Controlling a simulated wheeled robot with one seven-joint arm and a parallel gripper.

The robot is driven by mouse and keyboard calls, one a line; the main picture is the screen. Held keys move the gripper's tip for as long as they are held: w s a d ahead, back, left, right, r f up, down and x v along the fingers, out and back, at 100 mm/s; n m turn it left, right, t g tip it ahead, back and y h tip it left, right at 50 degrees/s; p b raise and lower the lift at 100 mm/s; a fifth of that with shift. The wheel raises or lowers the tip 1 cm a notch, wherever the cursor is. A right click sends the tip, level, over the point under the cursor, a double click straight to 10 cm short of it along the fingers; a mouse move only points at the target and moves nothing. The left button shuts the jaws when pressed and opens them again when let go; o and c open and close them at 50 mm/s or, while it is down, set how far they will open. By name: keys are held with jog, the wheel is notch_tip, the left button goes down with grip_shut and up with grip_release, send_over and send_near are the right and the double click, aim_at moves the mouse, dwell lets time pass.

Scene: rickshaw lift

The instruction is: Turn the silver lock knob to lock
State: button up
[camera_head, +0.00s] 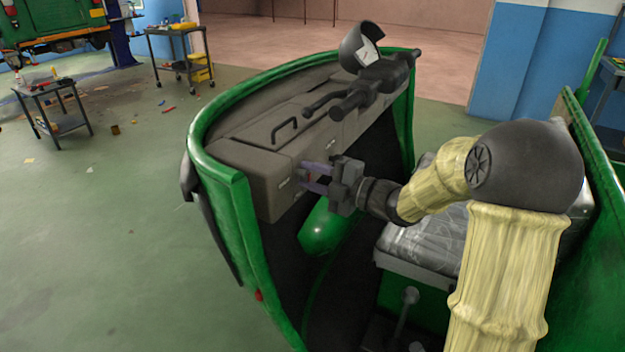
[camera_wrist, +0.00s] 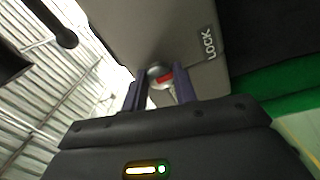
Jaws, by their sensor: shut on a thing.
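The silver lock knob (camera_wrist: 157,74) shows in the wrist view, on the grey panel face beside a "LOCK" label (camera_wrist: 209,43). A red mark shows on the knob. My gripper (camera_wrist: 160,92) has its two purple fingers on either side of the knob, shut on it. In the head view my gripper (camera_head: 314,178) reaches left to the front of the grey dashboard box (camera_head: 270,172). The knob itself is too small to make out there, hidden by the fingers.
The green rickshaw body (camera_head: 236,190) curves around the dashboard. Handlebars (camera_head: 375,85) stand above it, and a seat (camera_head: 425,240) lies below my arm. A green rounded part (camera_head: 322,228) is just under my gripper. Carts stand far off at the left.

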jog(key=o, duration=1)
jog(key=p+v, duration=0.1)
jog(key=v, duration=1.6)
jog(key=shift+s+d, duration=0.15)
jog(key=shift+d, duration=0.1)
